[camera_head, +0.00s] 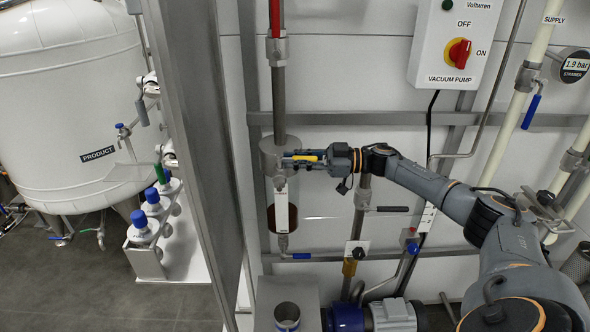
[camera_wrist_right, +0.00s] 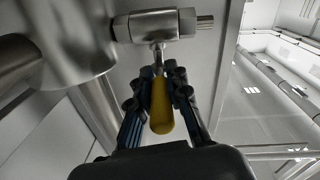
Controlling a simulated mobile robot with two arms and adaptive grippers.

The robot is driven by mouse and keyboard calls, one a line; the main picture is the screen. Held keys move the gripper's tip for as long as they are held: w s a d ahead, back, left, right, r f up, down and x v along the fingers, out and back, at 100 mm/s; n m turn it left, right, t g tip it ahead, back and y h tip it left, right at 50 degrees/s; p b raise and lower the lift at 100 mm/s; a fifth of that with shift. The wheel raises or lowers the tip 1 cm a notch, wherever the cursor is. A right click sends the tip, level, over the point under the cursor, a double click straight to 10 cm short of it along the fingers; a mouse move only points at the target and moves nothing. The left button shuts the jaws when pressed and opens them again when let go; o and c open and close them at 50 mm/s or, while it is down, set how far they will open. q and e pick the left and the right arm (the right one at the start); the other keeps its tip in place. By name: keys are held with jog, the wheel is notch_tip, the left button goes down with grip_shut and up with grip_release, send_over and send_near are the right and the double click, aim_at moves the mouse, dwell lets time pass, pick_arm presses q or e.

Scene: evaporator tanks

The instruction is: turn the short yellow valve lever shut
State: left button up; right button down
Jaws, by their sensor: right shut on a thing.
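The short yellow valve lever (camera_head: 306,154) is at the steel vessel on the vertical pipe, near the middle of the head view. In the right wrist view the yellow lever (camera_wrist_right: 161,108) hangs from a small steel valve body (camera_wrist_right: 155,25) and lies between the fingers. My right gripper (camera_head: 300,157) reaches in from the right and is shut on the lever; its fingers also show in the right wrist view (camera_wrist_right: 160,100). The fingers hide part of the lever in the head view. My left gripper is not in view.
A steel vessel (camera_head: 271,156) stands close to the left of the gripper. A black-handled lever (camera_head: 392,209) lies below my right forearm. A grey upright post (camera_head: 190,120) stands at the left.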

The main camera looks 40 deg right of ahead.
jog(key=shift+w+d+n+g+y+b, duration=0.1)
jog(key=shift+w+n+g+y+b, duration=0.05)
jog(key=shift+n+g+y+b, duration=0.15)
jog(key=shift+r, duration=0.1)
jog(key=c, duration=1.3)
grip_release()
jog(key=v, duration=1.2)
jog(key=shift+w, duration=0.1)
